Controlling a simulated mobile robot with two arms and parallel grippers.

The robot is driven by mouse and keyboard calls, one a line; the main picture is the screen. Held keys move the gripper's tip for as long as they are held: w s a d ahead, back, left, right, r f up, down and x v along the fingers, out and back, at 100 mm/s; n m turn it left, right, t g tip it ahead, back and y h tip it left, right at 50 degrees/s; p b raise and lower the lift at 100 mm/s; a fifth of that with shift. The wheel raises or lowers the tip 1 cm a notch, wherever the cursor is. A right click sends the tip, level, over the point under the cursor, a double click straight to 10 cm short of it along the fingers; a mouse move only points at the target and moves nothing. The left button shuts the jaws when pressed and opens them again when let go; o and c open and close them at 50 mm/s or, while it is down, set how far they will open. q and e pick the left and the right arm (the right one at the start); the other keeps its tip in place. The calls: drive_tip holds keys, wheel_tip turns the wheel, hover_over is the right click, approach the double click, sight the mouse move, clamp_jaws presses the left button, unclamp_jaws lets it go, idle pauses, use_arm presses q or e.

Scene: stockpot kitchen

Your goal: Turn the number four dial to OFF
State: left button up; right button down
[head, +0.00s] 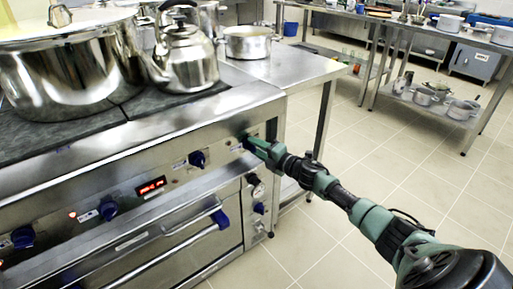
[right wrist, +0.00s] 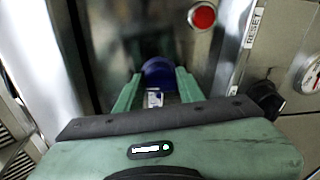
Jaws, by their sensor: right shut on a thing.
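The stove's front panel (head: 140,205) carries a row of blue dials in the head view. The dial at the right end of the row, the number four dial (right wrist: 158,70), sits between the fingers of my right gripper (head: 250,142). In the right wrist view one green finger of my right gripper (right wrist: 157,84) is on each side of this blue dial, and the gripper is shut on it. A small label shows just below the dial there. The dial's pointer and setting cannot be read. My left gripper is in neither view.
Other blue dials (head: 197,159) and a red display (head: 151,186) are on the panel. A large pot (head: 75,75) and kettle (head: 188,60) stand on the stove. A red button (right wrist: 202,16) and black knob (right wrist: 267,99) are near my right gripper.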

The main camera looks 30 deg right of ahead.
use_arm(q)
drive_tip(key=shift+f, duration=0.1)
use_arm(e)
drive_tip(key=shift+r, duration=0.1)
idle(0.3)
drive_tip(key=c, duration=0.9)
unclamp_jaws()
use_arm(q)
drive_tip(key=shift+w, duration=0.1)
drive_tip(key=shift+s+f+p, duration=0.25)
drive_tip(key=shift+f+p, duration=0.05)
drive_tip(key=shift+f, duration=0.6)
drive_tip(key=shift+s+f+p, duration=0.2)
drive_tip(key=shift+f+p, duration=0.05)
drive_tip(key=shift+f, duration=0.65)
use_arm(e)
drive_tip(key=shift+v, duration=3.9)
